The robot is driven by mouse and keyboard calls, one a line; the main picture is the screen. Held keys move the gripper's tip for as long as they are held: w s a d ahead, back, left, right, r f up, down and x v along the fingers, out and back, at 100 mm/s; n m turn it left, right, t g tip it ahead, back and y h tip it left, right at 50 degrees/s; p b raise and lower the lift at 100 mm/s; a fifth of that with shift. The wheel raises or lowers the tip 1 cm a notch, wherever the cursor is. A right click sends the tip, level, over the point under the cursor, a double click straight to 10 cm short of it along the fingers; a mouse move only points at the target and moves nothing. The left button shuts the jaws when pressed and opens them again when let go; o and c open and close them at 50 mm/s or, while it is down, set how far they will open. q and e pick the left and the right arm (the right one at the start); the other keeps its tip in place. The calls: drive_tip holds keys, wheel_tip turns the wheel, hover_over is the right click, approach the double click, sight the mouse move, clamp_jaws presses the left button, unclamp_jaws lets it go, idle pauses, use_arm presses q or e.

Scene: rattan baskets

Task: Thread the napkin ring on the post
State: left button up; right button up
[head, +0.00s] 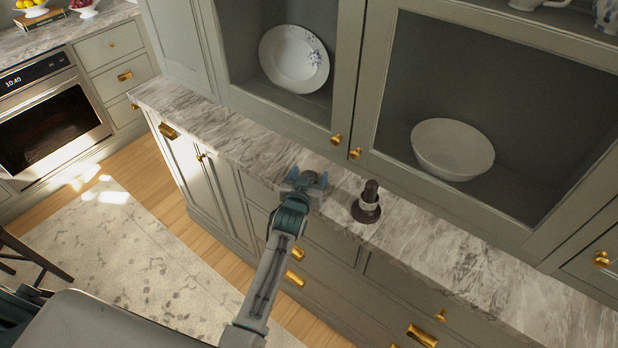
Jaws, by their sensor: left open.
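The post (371,188) is dark brown and stands upright on a round dark base on the marble counter. A pale band (369,208), which looks like the napkin ring, sits around the lower part of the post, just above the base. My left gripper (307,180) is open over the counter, to the left of the post and apart from it. I see nothing clearly held between its fingers. The view is too small to show the ring's fine detail. My right gripper is not in view.
The marble counter (440,244) is clear on both sides of the post. Behind it stands a glass-front cabinet with a plate (293,59) and a white bowl (452,149). Brass knobs (336,139) stick out from the cabinet doors. An oven (50,118) is at the far left.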

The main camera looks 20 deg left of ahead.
use_arm(q)
drive_tip(key=c, duration=1.1)
drive_tip(key=shift+o, duration=0.2)
drive_tip(key=shift+r, duration=0.2)
